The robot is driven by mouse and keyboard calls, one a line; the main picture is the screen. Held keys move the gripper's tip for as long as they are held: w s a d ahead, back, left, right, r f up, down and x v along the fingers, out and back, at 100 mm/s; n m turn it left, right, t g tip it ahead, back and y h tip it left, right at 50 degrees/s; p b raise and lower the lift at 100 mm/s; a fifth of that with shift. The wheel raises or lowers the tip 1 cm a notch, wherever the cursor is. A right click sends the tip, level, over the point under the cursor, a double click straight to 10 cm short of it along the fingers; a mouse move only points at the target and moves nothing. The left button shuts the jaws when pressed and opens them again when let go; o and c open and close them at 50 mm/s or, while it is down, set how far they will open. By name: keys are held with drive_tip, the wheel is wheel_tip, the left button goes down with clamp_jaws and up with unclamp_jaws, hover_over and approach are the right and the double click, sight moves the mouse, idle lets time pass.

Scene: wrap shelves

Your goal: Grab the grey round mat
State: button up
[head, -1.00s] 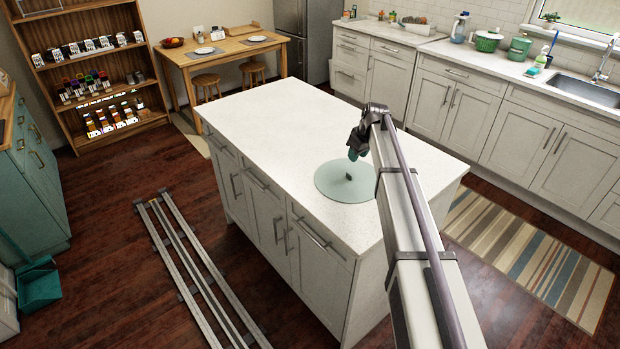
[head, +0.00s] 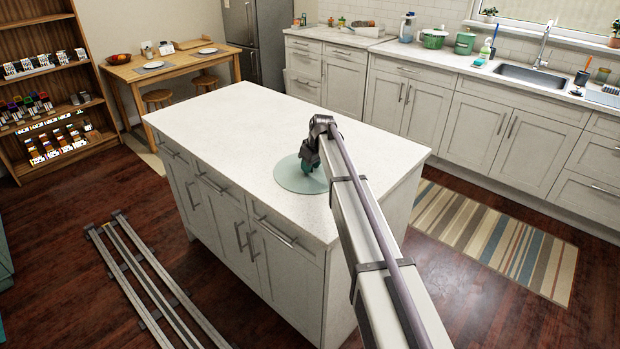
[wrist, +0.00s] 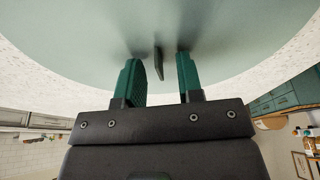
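The round mat (head: 289,181) lies flat on the white island top and looks pale grey-green. It fills the upper part of the wrist view (wrist: 70,40). A small dark upright tab (wrist: 159,62) stands out from the mat. My gripper (head: 309,170) is over the mat, pointing down, and hides part of it in the head view. In the wrist view the two green fingers (wrist: 160,75) are open, with the tab between their tips and a gap on each side. The fingers hold nothing.
The white island top (head: 235,125) is otherwise bare. A striped rug (head: 495,240) lies on the floor between the island and the sink counter (head: 460,62). Floor rails (head: 150,280) run left of the island. A wooden table (head: 180,68) stands behind.

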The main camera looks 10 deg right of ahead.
clamp_jaws()
idle(0.4)
wheel_tip(320, 180, up, 10)
drive_tip(key=p, duration=1)
drive_tip(key=shift+r, duration=0.2)
